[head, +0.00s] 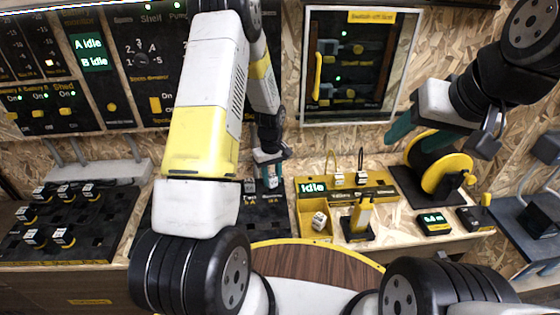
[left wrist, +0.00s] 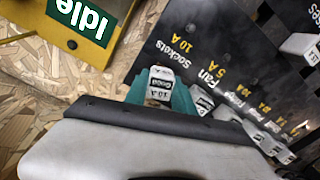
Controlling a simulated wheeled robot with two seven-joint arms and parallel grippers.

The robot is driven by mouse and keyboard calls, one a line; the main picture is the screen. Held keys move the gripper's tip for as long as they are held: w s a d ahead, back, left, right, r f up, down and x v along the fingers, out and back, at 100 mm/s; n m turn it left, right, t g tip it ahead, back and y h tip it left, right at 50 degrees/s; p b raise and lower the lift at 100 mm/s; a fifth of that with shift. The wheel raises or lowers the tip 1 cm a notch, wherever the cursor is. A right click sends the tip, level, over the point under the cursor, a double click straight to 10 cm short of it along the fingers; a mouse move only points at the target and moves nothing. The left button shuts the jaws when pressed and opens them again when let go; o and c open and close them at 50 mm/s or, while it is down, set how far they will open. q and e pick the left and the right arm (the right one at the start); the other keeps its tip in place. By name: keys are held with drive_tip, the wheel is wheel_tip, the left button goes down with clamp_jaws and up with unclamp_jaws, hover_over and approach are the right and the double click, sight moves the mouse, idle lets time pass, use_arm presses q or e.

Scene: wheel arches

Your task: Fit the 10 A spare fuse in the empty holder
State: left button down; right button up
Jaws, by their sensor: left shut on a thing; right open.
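My left gripper (left wrist: 160,92) has teal fingers shut on a small white fuse (left wrist: 160,84) marked "10 A" and "Good". The fuse is over the edge of the black fuse panel (left wrist: 165,45), by the label "Sockets 10 A". The holder under it is hidden by my gripper, so I cannot tell whether the fuse touches it. In the head view my left gripper (head: 270,166) points down at the panel (head: 262,222) behind my forearm. My right gripper (head: 400,128) is open and empty at the right, near the yellow and black reel.
A yellow tester (head: 297,205) with an "Idle" display stands right of the panel, a white fuse (head: 319,220) in its tray. Several fuses sit on a black rack (head: 100,215) at left. The reel (head: 447,174) is at right. Other fuses (left wrist: 268,143) line the panel.

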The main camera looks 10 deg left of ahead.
use_arm(q)
drive_tip(key=shift+f, duration=0.5)
drive_tip(key=shift+f, duration=0.2)
drive_tip(key=shift+f, duration=0.1)
idle(0.4)
drive_tip(key=shift+c, duration=2.4)
unclamp_jaws()
drive_tip(key=shift+r, duration=4.5)
